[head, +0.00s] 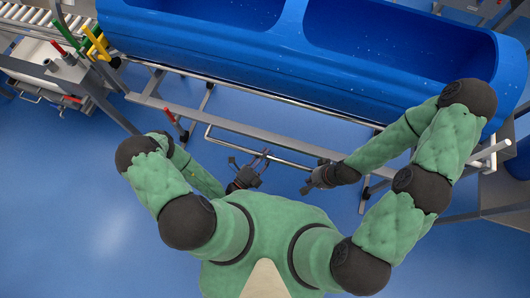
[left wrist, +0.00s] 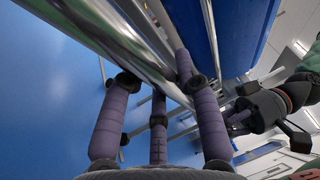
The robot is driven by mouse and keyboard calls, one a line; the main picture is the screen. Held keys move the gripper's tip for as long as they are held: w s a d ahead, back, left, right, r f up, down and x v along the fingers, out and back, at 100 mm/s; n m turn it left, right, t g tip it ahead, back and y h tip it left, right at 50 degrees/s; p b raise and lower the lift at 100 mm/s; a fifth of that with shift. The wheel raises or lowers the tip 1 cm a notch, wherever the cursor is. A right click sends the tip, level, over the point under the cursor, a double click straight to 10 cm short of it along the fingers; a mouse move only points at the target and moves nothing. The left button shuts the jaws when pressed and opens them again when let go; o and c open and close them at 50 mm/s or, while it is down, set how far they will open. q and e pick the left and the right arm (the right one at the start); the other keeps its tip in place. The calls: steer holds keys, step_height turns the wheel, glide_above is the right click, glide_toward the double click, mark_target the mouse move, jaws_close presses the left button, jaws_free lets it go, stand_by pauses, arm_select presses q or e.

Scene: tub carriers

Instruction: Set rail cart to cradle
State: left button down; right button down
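A long blue tub (head: 250,62) with two visible hollows lies across the top of the head view, on a grey metal frame (head: 165,105). A shiny handle bar (head: 235,146) runs along the frame's near side. My left gripper (head: 262,158) is at this bar, fingers apart. In the left wrist view its purple fingers (left wrist: 155,85) are spread, with the bar (left wrist: 110,45) passing close by their tips; contact is unclear. My right gripper (head: 307,182) is near the bar's right part, and also shows in the left wrist view (left wrist: 240,115); its finger opening is unclear. I cannot identify the cradle.
A roller conveyor (head: 22,15) and a grey station with red, green and yellow handles (head: 95,42) stand at the upper left. A grey metal structure (head: 500,190) stands at the right edge. The blue floor (head: 60,190) at the left is clear.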

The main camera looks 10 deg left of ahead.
arm_select(q)
steer(key=shift+s+d+f, duration=0.15)
steer(key=shift+s+d, duration=0.15)
steer(key=shift+s, duration=0.25)
arm_select(e)
steer(key=shift+s, duration=0.3)
steer(key=shift+a, duration=0.1)
arm_select(q)
steer(key=c, duration=1)
jaws_free()
steer(key=shift+c, duration=0.2)
steer(key=shift+o, duration=0.7)
steer(key=shift+a, duration=0.2)
arm_select(e)
steer(key=shift+s, duration=0.1)
arm_select(q)
steer(key=v, duration=1.2)
